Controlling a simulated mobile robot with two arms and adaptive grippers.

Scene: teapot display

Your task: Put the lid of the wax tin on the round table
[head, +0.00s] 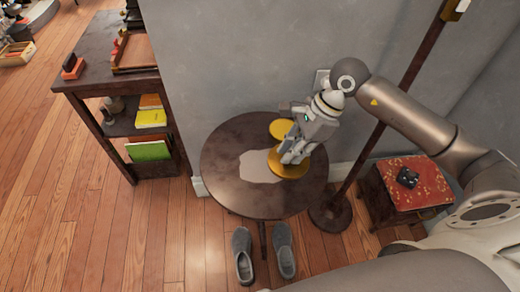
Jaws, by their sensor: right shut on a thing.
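The round table (225,190) is dark brown and stands against the grey wall. My right gripper (287,157) reaches in from the right over the table's right half, pointing down. It is shut on a yellow round piece, which looks like the lid of the wax tin (294,170). The gripper hides part of this piece, and I cannot tell whether it touches the tabletop. A smaller-looking yellow round thing, probably the wax tin (281,129), is on the table just behind it. My left gripper is not in view.
A pale patch (258,167) lies mid-table. The table's left and front parts are clear. A floor lamp pole (392,115) rises at the right, beside a red-topped stool (425,183) with a dark object. A shelf (87,77) stands left; grey shoes (284,250) lie in front.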

